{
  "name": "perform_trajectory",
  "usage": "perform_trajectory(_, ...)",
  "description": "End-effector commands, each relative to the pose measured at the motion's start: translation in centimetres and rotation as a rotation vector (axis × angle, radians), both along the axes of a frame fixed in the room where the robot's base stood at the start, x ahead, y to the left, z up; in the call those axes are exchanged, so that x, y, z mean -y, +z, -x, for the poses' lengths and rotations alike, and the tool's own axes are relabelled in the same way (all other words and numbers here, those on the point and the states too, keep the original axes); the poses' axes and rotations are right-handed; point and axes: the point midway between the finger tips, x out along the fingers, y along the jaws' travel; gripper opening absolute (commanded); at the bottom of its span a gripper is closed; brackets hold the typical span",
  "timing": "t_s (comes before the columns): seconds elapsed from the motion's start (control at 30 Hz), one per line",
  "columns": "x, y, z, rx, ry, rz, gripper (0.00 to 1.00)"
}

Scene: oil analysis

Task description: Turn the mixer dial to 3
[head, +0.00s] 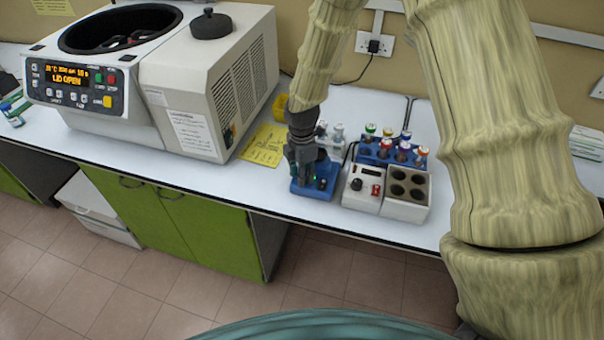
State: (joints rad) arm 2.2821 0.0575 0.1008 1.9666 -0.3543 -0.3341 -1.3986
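The blue mixer (312,192) stands on the white bench near its front edge. My dark gripper (306,178) points down right over the mixer, with its fingertips at or just above the mixer's front top. The fingers and the palm hide much of the mixer. I cannot make out the dial or its number, and I cannot tell whether the fingers touch it. Small green spots show by the fingertips. The finger gap is too small and dark to judge.
Right of the mixer is a white heating block (405,207) with a control box (362,190). Behind stand a blue rack (378,158) of colour-capped vials and several clear-capped bottles. A large centrifuge (170,80), lid open, fills the left. A yellow sheet (265,145) lies between.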

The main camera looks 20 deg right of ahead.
Motion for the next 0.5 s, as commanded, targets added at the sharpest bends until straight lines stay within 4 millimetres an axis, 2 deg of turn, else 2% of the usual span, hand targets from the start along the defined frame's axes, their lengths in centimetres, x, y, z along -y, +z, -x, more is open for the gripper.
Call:
perform_trajectory(0.33, -0.02, -0.11, 0.18, -0.004, 0.001, 0.0, 0.47)
perform_trajectory(0.5, -0.02, 0.82, 0.13, -0.003, 0.0, 0.0, 0.47)
